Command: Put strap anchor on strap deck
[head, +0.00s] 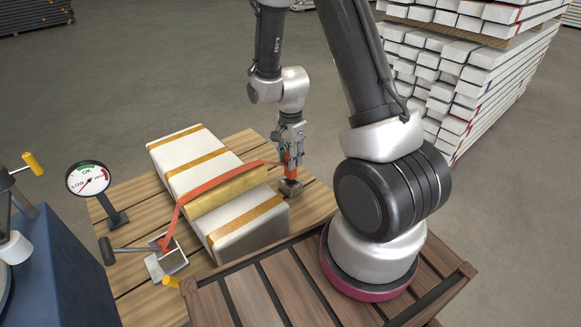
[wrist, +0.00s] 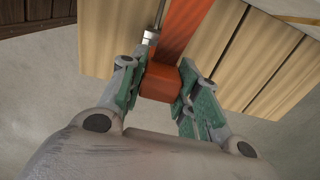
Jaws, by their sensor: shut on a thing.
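My gripper (head: 290,141) points down at the right side of the wooden strap deck (head: 317,202). It is shut on the orange strap anchor (head: 290,160), which also shows as an orange block between the green fingers in the wrist view (wrist: 160,83). An orange strap (head: 222,180) runs from the anchor over the white load (head: 193,158) to a metal ratchet (head: 166,262) on the left. The anchor is just above or on a small dark metal bracket (head: 291,188) on the deck; I cannot tell if they touch.
A round gauge (head: 89,180) stands on the deck at the left, its needle in the lower part of the dial. A lever handle (head: 125,249) reaches left from the ratchet. A blue machine (head: 50,270) is at far left. White stacked beams (head: 465,75) stand behind right.

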